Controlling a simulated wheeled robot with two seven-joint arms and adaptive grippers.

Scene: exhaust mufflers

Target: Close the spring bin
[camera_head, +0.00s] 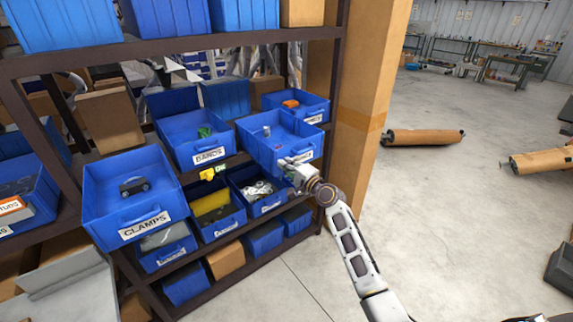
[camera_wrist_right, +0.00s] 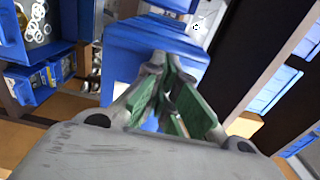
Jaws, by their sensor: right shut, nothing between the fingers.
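A blue bin (camera_head: 280,135) sticks out of the shelf at the right of the middle row, with small parts inside. Its front label is partly covered by my gripper, so I cannot read whether it is the spring bin. My right gripper (camera_head: 289,163) is shut and empty, with its fingertips at this bin's front face. In the right wrist view the shut fingers (camera_wrist_right: 166,66) point at a blue bin wall (camera_wrist_right: 135,50); I cannot tell if they touch it. My left gripper is not in view.
A bin labelled CLAMPS (camera_head: 125,190) sticks out far at the left. Another pulled-out bin (camera_head: 195,140) holds a green part. Lower bins sit under them. A cardboard-coloured post (camera_head: 365,100) stands right of the shelf (camera_head: 336,90). The floor (camera_head: 450,210) to the right is mostly open.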

